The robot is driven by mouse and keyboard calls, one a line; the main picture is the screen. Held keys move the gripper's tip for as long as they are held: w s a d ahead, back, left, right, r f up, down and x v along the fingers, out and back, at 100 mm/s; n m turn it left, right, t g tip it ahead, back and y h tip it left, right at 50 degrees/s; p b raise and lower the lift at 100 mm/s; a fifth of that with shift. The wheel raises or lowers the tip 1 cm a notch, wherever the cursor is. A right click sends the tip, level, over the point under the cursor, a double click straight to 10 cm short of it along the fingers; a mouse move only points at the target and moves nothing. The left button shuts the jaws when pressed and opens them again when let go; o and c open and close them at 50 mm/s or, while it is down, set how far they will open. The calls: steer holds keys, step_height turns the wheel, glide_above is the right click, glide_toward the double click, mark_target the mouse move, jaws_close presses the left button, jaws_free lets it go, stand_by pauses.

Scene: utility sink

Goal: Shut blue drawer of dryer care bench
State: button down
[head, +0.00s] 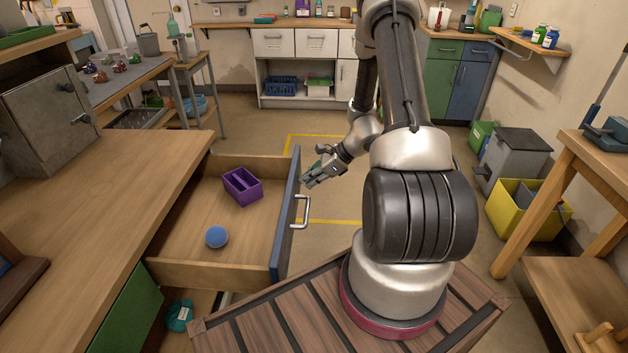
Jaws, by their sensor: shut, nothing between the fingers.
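The blue drawer (285,234) of the wooden bench at the left is pulled far out. Its blue front faces right and carries a pale metal bar handle (301,211). Inside lie a purple divided box (242,186) and a blue ball (216,237). My gripper (306,184) is shut and empty, just to the right of the drawer front near its far end, close to the handle. I cannot tell whether it touches the front.
The bench top (90,200) spreads left of the drawer, with a grey metal cabinet (50,115) on it. A green drawer front (128,310) sits below. A wooden table (560,160) and yellow bin (530,209) stand at right. The floor beyond the drawer is clear.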

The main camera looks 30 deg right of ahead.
steer(key=w+a, duration=0.5)
steer(key=a, duration=0.3)
steer(key=w+a, duration=0.5)
steer(key=a, duration=0.2)
steer(key=w+a, duration=0.6)
steer(key=a, duration=0.2)
steer(key=shift+a, duration=0.35)
steer(key=shift+w+a+r, duration=0.1)
steer(key=shift+w+a, duration=0.2)
steer(key=shift+a, duration=0.15)
